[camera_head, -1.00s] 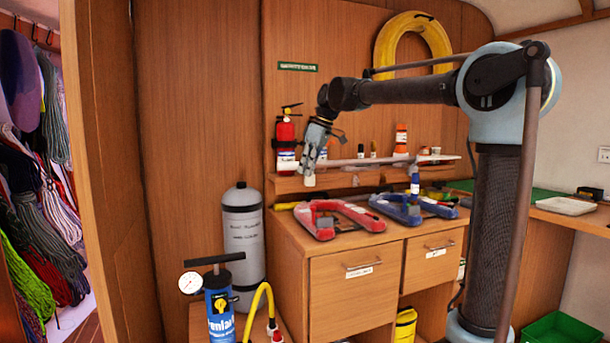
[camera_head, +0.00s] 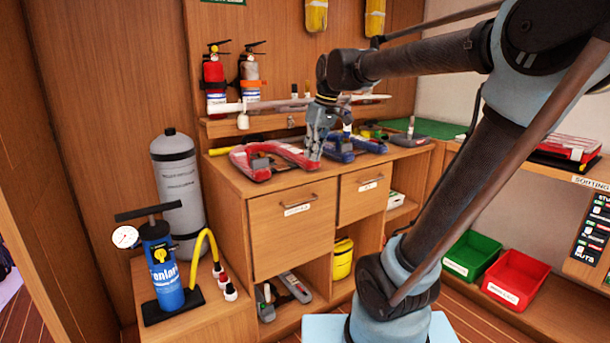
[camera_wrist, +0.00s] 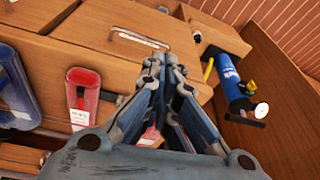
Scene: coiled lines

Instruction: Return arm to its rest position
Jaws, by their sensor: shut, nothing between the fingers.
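My arm reaches from the right of the head view towards the wooden cabinet. My gripper (camera_head: 314,156) hangs with its fingers pointing down over the cabinet top, at the right end of the red U-shaped tool (camera_head: 262,168). I cannot tell whether it touches this tool. In the wrist view the fingers of my gripper (camera_wrist: 166,62) are closed together with nothing between them. A drawer front with its handle (camera_wrist: 140,40) lies beyond the fingertips.
A blue U-shaped tool (camera_head: 340,150) lies beside the red one. Two extinguishers (camera_head: 214,80) and a shelf stand behind. A grey cylinder (camera_head: 180,190) and blue pump (camera_head: 160,262) stand at left. Green (camera_head: 472,257) and red (camera_head: 516,281) bins sit at right.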

